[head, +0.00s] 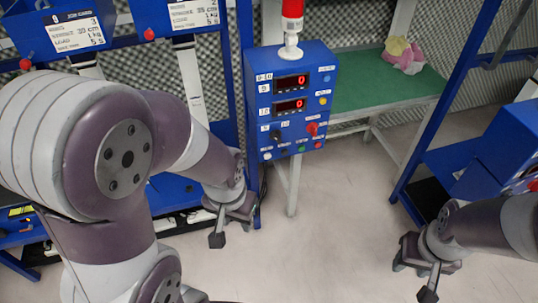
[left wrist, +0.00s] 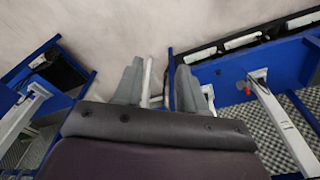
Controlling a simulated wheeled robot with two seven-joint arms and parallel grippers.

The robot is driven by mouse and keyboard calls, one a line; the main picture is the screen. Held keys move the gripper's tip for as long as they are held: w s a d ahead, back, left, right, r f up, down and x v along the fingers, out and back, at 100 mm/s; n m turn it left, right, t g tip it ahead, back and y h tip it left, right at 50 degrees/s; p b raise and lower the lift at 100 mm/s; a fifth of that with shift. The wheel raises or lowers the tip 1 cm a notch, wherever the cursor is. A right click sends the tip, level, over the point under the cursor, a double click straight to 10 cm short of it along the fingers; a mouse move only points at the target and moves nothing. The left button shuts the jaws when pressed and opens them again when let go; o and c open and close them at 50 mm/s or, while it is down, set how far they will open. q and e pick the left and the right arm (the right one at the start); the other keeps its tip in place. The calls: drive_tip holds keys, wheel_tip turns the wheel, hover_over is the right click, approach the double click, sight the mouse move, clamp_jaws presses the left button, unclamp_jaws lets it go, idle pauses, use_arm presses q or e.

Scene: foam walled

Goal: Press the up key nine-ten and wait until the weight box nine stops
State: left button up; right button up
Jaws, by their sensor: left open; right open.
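A blue control box (head: 265,140) marked 9-10 stands at the centre of the head view. Its upper display (head: 291,82) and lower display (head: 290,105) both show a red 0. Small keys and knobs sit below and beside the displays; their labels are too small to tell which is the up key. I cannot make out weight box nine. My left gripper (head: 230,222) is open and empty, below and left of the control box, apart from it. In the left wrist view its two fingers (left wrist: 158,84) are spread over floor. My right gripper (head: 424,270) is open, low at the right.
A red lamp (head: 292,8) tops the control box. Blue frames with job cards (head: 75,32) stand at the left. A green-topped table (head: 375,88) behind holds a pink and yellow cloth (head: 404,56). A blue frame (head: 440,105) stands at the right. Pale floor (head: 320,225) is clear between.

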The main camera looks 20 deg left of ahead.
idle(0.3)
use_arm(q)
clamp_jaws()
idle(1.6)
